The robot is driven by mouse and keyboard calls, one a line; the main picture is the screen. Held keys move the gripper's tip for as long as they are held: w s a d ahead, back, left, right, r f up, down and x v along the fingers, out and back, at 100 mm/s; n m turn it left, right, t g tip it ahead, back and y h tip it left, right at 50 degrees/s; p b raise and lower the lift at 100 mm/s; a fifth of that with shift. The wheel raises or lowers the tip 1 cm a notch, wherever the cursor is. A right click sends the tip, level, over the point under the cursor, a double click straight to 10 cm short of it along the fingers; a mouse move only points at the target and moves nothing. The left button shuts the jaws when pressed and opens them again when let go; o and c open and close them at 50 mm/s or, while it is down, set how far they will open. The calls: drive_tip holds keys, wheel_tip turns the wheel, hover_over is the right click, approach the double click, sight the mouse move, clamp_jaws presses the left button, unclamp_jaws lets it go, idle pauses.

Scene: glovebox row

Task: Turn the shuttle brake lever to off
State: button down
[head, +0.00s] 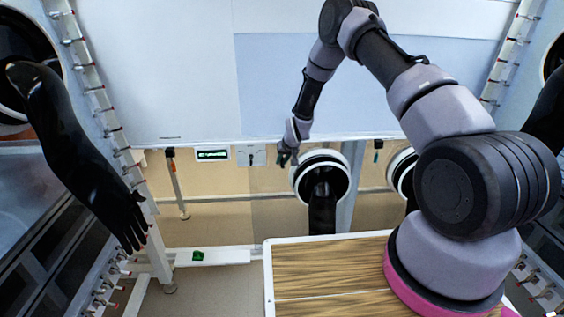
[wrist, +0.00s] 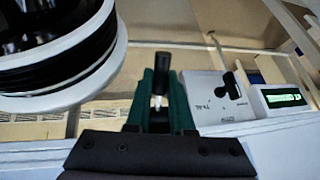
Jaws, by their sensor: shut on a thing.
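My gripper (head: 285,158) is beside the front ring of a white glove port, below the pale panel. In the wrist view its dark green fingers (wrist: 161,100) are shut on a lever with a black cylindrical grip (wrist: 161,62) and a pale stem. The grip rises upright above the fingertips; its base is hidden. Right of it in the wrist view is a white plate (wrist: 203,92) with a black knob (wrist: 229,86) and small lettering I cannot read. The plate also shows in the head view (head: 250,155). I cannot tell from any label which is the shuttle brake lever.
The round glove port (wrist: 55,55) is close at the left in the wrist view. A green-lit display (wrist: 284,98) sits right of the plate.

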drive_tip(key=shift+r, duration=0.1)
idle(0.3)
drive_tip(key=c, duration=0.8)
unclamp_jaws()
drive_tip(key=v, duration=1.1)
drive_tip(key=shift+w, duration=0.2)
drive_tip(key=shift+r, duration=0.15)
